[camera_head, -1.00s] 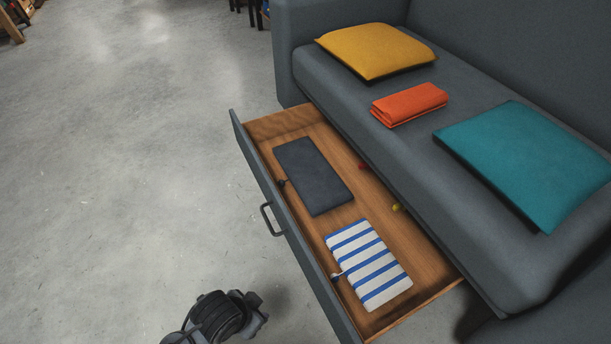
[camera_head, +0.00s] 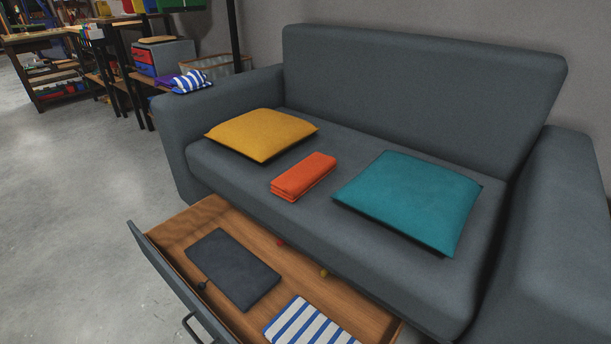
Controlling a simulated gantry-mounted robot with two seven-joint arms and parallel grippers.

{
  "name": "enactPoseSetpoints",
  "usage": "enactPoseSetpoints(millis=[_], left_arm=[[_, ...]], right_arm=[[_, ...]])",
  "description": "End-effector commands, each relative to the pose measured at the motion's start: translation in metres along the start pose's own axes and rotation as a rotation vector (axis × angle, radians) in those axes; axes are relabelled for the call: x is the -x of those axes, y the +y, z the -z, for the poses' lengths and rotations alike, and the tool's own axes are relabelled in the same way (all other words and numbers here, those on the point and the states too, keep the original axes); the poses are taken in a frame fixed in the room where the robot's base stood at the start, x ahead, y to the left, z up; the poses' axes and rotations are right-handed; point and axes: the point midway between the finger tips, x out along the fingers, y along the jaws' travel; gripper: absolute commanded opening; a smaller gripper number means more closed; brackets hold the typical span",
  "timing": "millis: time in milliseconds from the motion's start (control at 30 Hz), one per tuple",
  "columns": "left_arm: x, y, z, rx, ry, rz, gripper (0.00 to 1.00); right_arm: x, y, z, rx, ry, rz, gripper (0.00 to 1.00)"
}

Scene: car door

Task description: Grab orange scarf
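The folded orange scarf (camera_head: 303,176) lies on the grey sofa's seat (camera_head: 240,178), between a yellow cushion (camera_head: 262,134) on its left and a teal cushion (camera_head: 408,200) on its right. It lies near the front edge of the seat, fully visible, with nothing on it. Neither of my grippers shows in the head view now.
An open wooden drawer (camera_head: 187,221) juts out below the sofa's front. It holds a dark folded cloth (camera_head: 233,268) and a blue-and-white striped cloth (camera_head: 308,325). A striped bundle (camera_head: 191,82) sits on the left armrest (camera_head: 222,100). Floor at left is clear.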

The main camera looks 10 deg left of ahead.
Motion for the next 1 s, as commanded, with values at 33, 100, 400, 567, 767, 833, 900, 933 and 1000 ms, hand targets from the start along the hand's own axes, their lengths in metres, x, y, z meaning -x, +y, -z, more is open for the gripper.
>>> enactPoseSetpoints(millis=[33, 100, 400, 567, 767, 833, 900, 933, 1000], left_arm=[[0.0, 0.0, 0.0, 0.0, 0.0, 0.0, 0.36], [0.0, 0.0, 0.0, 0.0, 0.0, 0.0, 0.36], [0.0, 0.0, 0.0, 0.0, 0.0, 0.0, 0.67], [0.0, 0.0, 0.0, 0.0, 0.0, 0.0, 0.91], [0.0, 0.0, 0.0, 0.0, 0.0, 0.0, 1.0], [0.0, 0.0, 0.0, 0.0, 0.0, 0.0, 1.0], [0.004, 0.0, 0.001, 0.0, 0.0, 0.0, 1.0], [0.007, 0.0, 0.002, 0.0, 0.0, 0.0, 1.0], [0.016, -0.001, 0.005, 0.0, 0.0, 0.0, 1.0]], right_arm=[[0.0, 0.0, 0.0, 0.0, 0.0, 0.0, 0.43], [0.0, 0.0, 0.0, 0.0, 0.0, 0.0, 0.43], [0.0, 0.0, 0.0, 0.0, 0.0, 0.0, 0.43], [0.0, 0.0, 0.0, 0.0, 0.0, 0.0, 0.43], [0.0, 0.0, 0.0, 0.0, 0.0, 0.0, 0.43], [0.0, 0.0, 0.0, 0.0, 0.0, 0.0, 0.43], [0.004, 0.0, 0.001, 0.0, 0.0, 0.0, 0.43], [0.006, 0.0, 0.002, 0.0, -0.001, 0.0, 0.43], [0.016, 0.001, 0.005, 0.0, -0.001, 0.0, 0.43]])
